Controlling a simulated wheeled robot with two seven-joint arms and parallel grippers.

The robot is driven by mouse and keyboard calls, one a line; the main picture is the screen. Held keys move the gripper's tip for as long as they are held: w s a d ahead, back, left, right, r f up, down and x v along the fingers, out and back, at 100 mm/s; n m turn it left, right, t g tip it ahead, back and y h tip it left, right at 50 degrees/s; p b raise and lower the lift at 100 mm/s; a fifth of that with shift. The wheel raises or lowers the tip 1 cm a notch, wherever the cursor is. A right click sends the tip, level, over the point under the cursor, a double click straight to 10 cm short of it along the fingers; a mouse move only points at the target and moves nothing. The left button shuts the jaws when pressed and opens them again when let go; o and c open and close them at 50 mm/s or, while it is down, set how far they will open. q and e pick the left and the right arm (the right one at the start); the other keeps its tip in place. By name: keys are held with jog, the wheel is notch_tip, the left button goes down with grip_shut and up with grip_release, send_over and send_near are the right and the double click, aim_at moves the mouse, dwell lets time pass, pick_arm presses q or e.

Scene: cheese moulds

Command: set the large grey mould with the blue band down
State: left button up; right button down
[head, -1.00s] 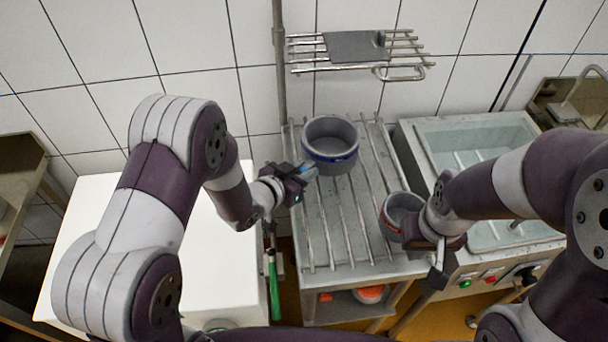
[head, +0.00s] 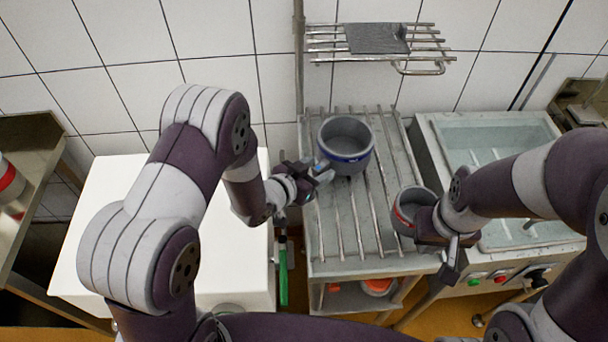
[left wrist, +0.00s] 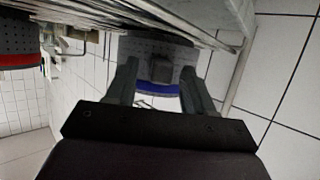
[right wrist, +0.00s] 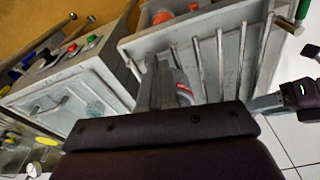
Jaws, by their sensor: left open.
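The large grey mould with the blue band (head: 345,150) stands upright on the barred rack table (head: 345,262), towards the back. My left gripper (head: 326,172) is at its left front side. In the left wrist view the open fingers (left wrist: 158,88) stand on either side of the mould's block-shaped tab (left wrist: 160,68), with a gap to it. The blue band (left wrist: 158,92) shows between them. A smaller grey mould with a red band (head: 405,220) is at the rack's right edge. My right gripper (head: 428,228) is beside it; its fingers are partly hidden by the wrist.
A sink-like basin unit (head: 500,252) with buttons stands right of the rack. A wall shelf (head: 425,52) of rods holds a dark plate above. A white block (head: 110,225) stands left. Another red-banded item (head: 10,182) is at the far left. The rack's front left bars are clear.

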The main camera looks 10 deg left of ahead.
pick_arm(q)
jog(key=b+v, duration=0.1)
jog(key=v, duration=1)
jog(key=a+n+g+y, duration=0.2)
jog(key=a+g+y, duration=0.1)
jog(key=a+y, duration=0.3)
jog(key=s+a+r+n+g+y, duration=0.1)
jog(key=s+n+g, duration=0.3)
jog(key=s, duration=0.7)
jog(key=a+g, duration=0.1)
jog(key=g, duration=0.1)
jog(key=shift+r+n+g+y, duration=0.3)
jog(key=shift+r+g, duration=0.05)
jog(key=shift+g, duration=0.05)
